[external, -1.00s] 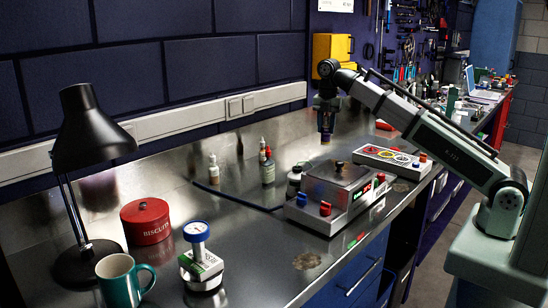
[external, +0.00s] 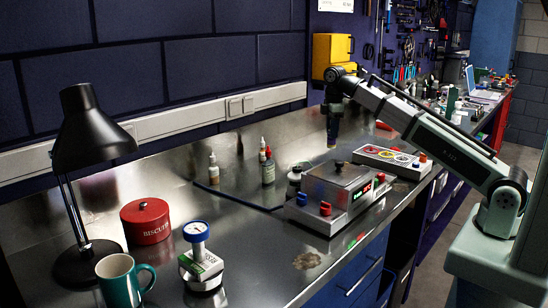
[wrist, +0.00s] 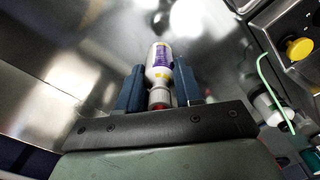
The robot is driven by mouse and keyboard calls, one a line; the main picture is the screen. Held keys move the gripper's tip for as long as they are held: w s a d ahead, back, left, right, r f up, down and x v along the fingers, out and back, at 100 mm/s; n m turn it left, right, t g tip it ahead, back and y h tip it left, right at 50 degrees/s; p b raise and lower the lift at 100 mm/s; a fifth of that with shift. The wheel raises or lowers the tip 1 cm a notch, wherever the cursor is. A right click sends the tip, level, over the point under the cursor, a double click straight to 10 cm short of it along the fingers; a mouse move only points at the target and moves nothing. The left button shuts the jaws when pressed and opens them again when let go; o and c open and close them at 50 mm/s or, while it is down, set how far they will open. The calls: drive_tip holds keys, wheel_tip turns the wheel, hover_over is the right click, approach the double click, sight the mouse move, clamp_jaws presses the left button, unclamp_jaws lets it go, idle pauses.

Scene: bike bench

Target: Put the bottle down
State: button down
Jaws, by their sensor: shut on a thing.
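My gripper (wrist: 160,92) is shut on a small white bottle (wrist: 159,62) with a purple and yellow label. The bottle's ribbed neck and a bit of red sit between the blue fingers in the wrist view. In the external view my gripper (external: 333,128) points down over the steel bench (external: 240,245), behind the box with the clear lid. The held bottle is dark and hard to make out there, and I cannot tell whether it touches the bench.
A clear-lidded box (external: 338,190) and a panel with coloured dials (external: 385,158) stand nearby at the front. Other bottles (external: 267,168) stand to the left. A red biscuit tin (external: 146,222), teal mug (external: 120,282), dial gauge (external: 198,255) and black lamp (external: 88,135) are farther left.

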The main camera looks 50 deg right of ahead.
drive_tip(key=d+f+m, duration=0.2)
drive_tip(key=d+m, duration=0.2)
drive_tip(key=m, duration=0.3)
drive_tip(key=w+a+r+n, duration=0.1)
drive_tip(key=w+a+n, duration=0.3)
drive_tip(key=a, duration=0.8)
drive_tip(key=w+a+r+n, duration=0.2)
drive_tip(key=w+a+n, duration=0.15)
drive_tip(key=a, duration=0.75)
drive_tip(key=w+a+r+n, duration=0.1)
drive_tip(key=w+a+n, duration=0.3)
drive_tip(key=a, duration=0.8)
drive_tip(key=s+a+n, duration=0.4)
drive_tip(key=s+a, duration=0.1)
drive_tip(key=a, duration=0.7)
drive_tip(key=s+a+r+n, duration=0.1)
drive_tip(key=s+a+n, duration=0.3)
drive_tip(key=a, duration=0.9)
drive_tip(key=s+a+n, duration=0.4)
drive_tip(key=s+a, duration=0.1)
drive_tip(key=a, duration=0.7)
drive_tip(key=shift+w+f, duration=0.15)
drive_tip(key=shift+f, duration=4.45)
drive_tip(key=c, duration=0.8)
unclamp_jaws()
drive_tip(key=shift+f, duration=0.1)
drive_tip(key=shift+o, duration=0.2)
